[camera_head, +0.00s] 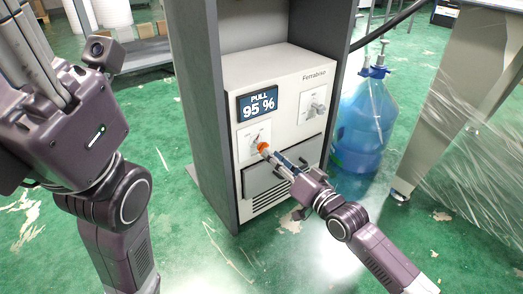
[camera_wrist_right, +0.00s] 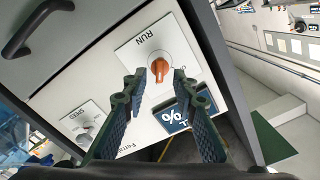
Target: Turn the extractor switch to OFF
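The extractor switch is an orange knob (camera_head: 263,147) on a pale plate on the front of the white machine (camera_head: 315,80), below its display. In the right wrist view the orange knob (camera_wrist_right: 159,68) has an upside-down RUN label beside it; its exact setting is not clear. My right gripper (camera_wrist_right: 158,84) is open, with its two dark fingers spread on either side of the knob's line and no visible grip on it. In the head view my right gripper (camera_head: 274,157) points at the knob, close to the panel. My left arm is at the left; its fingertips do not show clearly.
A drawer-like front with handles (camera_head: 275,181) lies below. A blue bottle (camera_head: 365,125) stands right of the dark cabinet frame (camera_head: 205,110).

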